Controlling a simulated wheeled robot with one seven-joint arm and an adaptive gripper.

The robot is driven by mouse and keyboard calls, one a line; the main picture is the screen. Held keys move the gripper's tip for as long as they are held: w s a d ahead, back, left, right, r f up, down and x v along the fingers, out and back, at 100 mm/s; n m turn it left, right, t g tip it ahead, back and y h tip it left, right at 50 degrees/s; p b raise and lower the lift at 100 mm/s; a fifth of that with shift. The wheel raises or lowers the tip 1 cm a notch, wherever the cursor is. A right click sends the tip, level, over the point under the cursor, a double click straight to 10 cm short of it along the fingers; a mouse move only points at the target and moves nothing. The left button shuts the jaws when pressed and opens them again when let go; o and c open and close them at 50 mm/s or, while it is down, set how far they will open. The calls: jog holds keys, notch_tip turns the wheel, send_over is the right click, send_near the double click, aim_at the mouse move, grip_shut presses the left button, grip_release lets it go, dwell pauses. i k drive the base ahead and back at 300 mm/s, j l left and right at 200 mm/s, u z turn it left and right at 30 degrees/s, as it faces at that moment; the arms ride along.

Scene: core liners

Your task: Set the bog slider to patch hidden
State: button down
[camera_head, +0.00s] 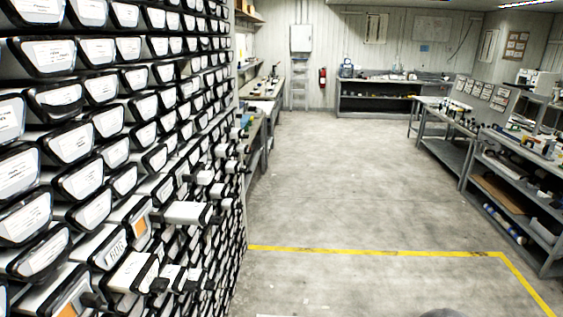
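A wall of white, dark-rimmed core liner ends fills the left side. One liner end low in the wall carries large letters that seem to read BOG (115,251). An orange patch (141,227) shows on the unit just above and right of it. Another orange patch (70,309) shows at the lower left, cut by the bottom edge. I cannot tell which patch belongs to the bog slider. A pale block with a dark end (128,272) sticks out just below the letters. My gripper is not in view.
Several more pale blocks (186,212) jut out of the wall toward the aisle. The grey floor (350,180) right of the wall is clear, with a yellow line (370,252) across it. Shelves (515,195) stand at the right and a bench (388,86) at the back.

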aim_at(150, 216)
jog(key=k+j+u, duration=0.3)
jog(key=j+u, duration=0.25)
jog(key=k+j+u, duration=0.3)
jog(key=i, duration=0.1)
